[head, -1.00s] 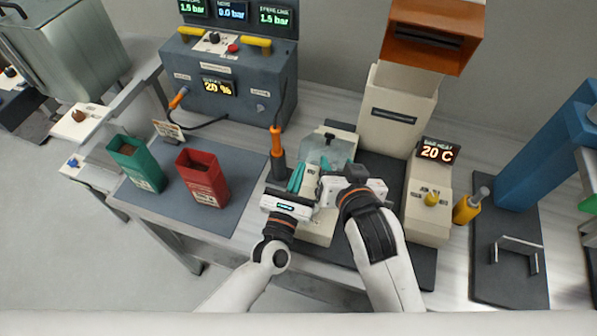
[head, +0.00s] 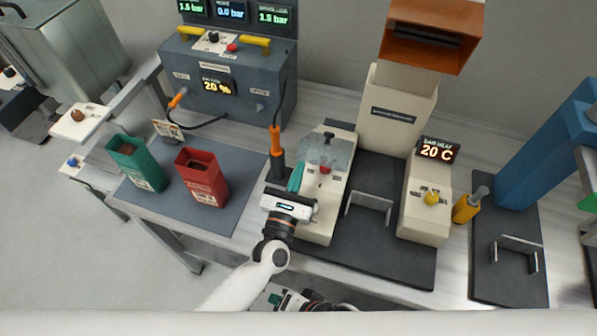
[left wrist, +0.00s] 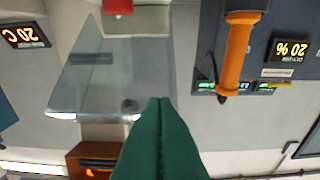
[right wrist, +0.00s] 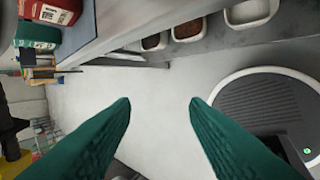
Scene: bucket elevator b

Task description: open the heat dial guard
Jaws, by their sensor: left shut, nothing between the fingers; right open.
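The clear guard (head: 314,152) sits on the cream control box (head: 318,228) right of the orange-handled tool. A dark knob (head: 329,137) shows at its far end and a red button (head: 325,170) near its front. I cannot tell the guard's exact angle. My left gripper (head: 295,178) is shut and empty, its green fingers beside the guard's left edge. In the left wrist view the clear panel (left wrist: 110,80) is left of the shut fingertips (left wrist: 160,100); contact is unclear. My right gripper (right wrist: 160,103) is open and empty, low near my body, over the floor.
The orange-handled tool (head: 276,142) stands close left of my left gripper. Green (head: 138,165) and red (head: 203,178) bins stand on the mat further left. A cream box with a yellow knob (head: 431,198) is at right. The dark mat (head: 380,250) between boxes has a metal handle (head: 369,206).

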